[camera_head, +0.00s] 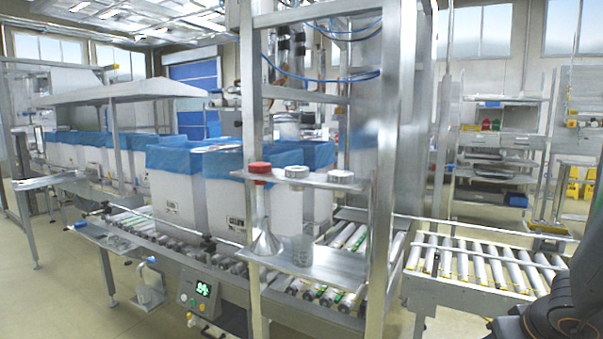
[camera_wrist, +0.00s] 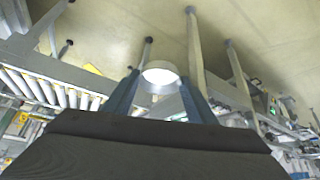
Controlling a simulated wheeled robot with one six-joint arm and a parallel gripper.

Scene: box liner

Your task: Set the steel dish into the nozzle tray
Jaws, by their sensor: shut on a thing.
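In the wrist view, my gripper (camera_wrist: 158,92) is shut on a small round pale dish (camera_wrist: 159,76), which looks like the steel dish. It sits between the two blue-grey fingertips, with its bright round face toward the camera. My gripper is outside the head view, where only my dark arm shows at the lower right. A small metal tray (camera_head: 105,236) sticks out from the conveyor's near side at the left in the head view. It may be the nozzle tray; its contents are too small to tell. The dish is not seen near it.
A steel frame holds an upper shelf (camera_head: 318,181) with jars, including a red-capped jar (camera_head: 259,173), and a lower shelf (camera_head: 335,267) with a funnel (camera_head: 266,240) and a clear beaker (camera_head: 303,249). Blue-lined white boxes (camera_head: 178,195) stand behind. Open floor (camera_head: 60,290) lies at the left.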

